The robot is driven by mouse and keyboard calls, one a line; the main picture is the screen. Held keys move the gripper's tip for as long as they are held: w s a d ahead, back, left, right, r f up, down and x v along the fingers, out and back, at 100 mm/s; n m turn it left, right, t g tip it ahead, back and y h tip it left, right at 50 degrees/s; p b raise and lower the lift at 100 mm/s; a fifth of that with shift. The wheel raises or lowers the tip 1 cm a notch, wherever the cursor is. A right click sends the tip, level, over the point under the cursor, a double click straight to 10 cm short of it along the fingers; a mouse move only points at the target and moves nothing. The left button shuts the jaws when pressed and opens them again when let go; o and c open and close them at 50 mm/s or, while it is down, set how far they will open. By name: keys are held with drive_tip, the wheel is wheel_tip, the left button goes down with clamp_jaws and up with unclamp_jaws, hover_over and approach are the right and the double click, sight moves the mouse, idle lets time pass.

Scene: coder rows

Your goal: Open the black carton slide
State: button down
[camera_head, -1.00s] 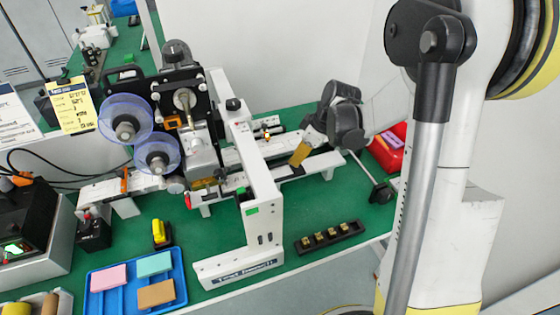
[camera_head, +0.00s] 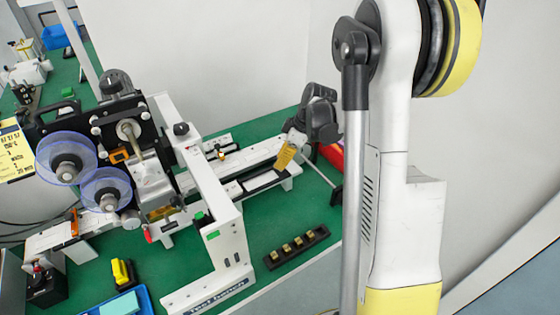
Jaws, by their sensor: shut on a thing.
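The white loading rail (camera_head: 288,173) of the machine runs to the right from under the label unit. A dark strip, which looks like the black carton slide (camera_head: 264,182), lies along it. My gripper (camera_head: 281,167) comes down over the right end of the rail, with its black body above and a gold-coloured piece at its lower end. Its tip meets the right end of the dark strip. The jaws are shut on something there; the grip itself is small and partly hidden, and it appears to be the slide.
The machine's white upright frame (camera_head: 225,225) stands left of the gripper. A black holder with several brass pieces (camera_head: 297,245) lies in front of the rail. Green bench top (camera_head: 255,215) shows between frame and holder.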

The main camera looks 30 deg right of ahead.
drive_tip(key=c, duration=1.2)
unclamp_jaws()
drive_tip(key=shift+c, duration=0.2)
drive_tip(key=v, duration=1.2)
